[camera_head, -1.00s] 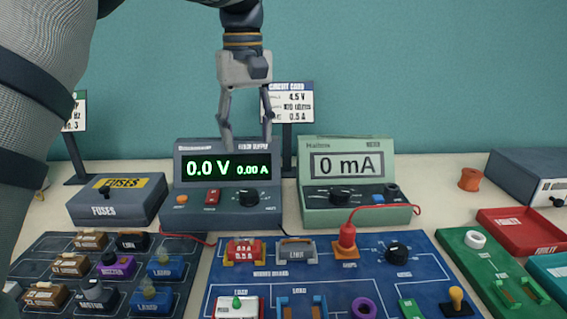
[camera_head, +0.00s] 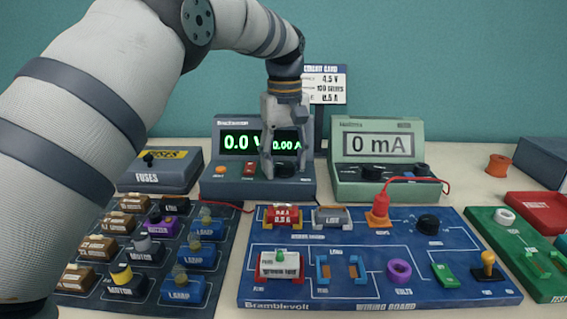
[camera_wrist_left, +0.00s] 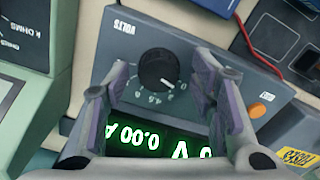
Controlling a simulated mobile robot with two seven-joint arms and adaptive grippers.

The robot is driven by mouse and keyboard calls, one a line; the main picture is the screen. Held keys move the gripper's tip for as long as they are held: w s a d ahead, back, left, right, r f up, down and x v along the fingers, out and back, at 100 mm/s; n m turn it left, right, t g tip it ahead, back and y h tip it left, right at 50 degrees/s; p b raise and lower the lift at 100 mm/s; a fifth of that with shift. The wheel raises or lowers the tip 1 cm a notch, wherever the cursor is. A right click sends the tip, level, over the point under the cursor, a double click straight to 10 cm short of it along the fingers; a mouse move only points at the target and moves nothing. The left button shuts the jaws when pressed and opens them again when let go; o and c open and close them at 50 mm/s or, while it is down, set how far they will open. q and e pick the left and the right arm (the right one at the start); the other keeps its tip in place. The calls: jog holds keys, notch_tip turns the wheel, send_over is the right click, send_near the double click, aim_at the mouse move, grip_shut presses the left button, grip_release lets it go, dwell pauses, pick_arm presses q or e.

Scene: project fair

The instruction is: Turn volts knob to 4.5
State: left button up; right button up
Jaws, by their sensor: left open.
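The power supply (camera_head: 215,186) reads 0.0 V and 0.00 A on its green display, partly hidden by my gripper. Its black volts knob (camera_wrist_left: 157,68) shows in the left wrist view, with its white mark toward the 0 at lower right of the dial. The 4.5 label is at the dial's lower left in that view. My left gripper (camera_head: 283,170) is open and points down at the knob. In the left wrist view its fingers (camera_wrist_left: 162,72) are on either side of the knob, with a gap visible; contact cannot be told. My right gripper is not in view.
A green meter (camera_head: 345,188) reading 0 mA stands right of the supply, and a fuses box (camera_head: 140,182) left of it. The circuit card (camera_head: 325,85) behind reads 4.5 V. A blue wiring board (camera_head: 260,290) with a red lead and parts lies in front.

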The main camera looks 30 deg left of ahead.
pick_arm(q)
jog(key=shift+r, duration=0.1)
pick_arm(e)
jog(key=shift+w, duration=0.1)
pick_arm(q)
jog(key=shift+w, duration=0.1)
jog(key=shift+c, duration=1.4)
jog(key=c, duration=0.9)
